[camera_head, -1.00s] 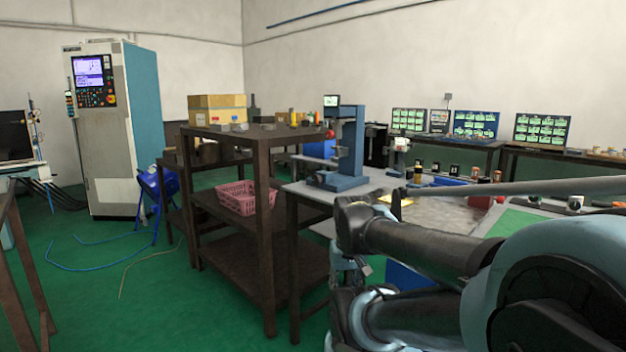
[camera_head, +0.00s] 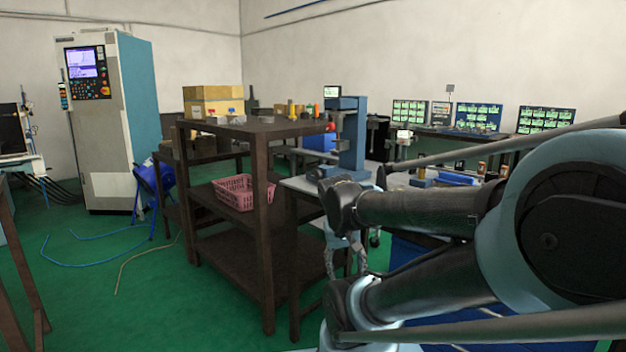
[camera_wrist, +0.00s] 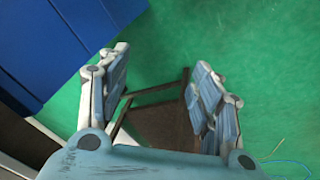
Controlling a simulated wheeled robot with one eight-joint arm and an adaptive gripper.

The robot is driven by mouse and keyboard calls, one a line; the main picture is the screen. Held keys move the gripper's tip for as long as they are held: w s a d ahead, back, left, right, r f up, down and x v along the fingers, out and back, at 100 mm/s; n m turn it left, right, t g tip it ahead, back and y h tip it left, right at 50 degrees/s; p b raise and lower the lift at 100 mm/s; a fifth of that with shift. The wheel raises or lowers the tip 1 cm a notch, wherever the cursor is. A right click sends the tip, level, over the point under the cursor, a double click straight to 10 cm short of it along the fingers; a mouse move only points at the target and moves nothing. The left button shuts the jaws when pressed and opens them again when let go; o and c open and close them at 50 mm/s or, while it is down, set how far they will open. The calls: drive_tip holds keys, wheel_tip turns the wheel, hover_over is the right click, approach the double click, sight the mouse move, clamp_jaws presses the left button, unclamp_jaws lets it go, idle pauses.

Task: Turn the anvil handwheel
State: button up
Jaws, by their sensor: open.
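A blue column-shaped bench tester (camera_head: 351,140) with a small screen on top stands on a grey bench (camera_head: 300,184) in the middle of the head view. I cannot make out its anvil handwheel; my arm covers part of the tester's base. My gripper (camera_head: 345,255) hangs below my arm in front of the bench, lower than the bench top and apart from the tester. In the wrist view my gripper (camera_wrist: 162,95) is open and empty, its two fingers wide apart over green floor and a dark frame.
A dark shelf rack (camera_head: 258,132) stands left of the bench and holds a pink basket (camera_head: 243,193). A control cabinet (camera_head: 105,125) stands at the far left. Blue surfaces (camera_wrist: 85,25) fill the wrist view's upper left. Green floor (camera_head: 150,290) is open at the front left.

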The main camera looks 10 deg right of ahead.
drive_tip(key=w+d+r+m+t+h, duration=0.15)
drive_tip(key=w+r+h, duration=0.3)
drive_tip(key=w, duration=0.55)
drive_tip(key=m+t+h, duration=0.7)
drive_tip(key=t, duration=0.1)
approach(315, 175)
drive_tip(key=x, duration=0.9)
drive_tip(key=shift+w+f, duration=0.1)
drive_tip(key=c, duration=1.1)
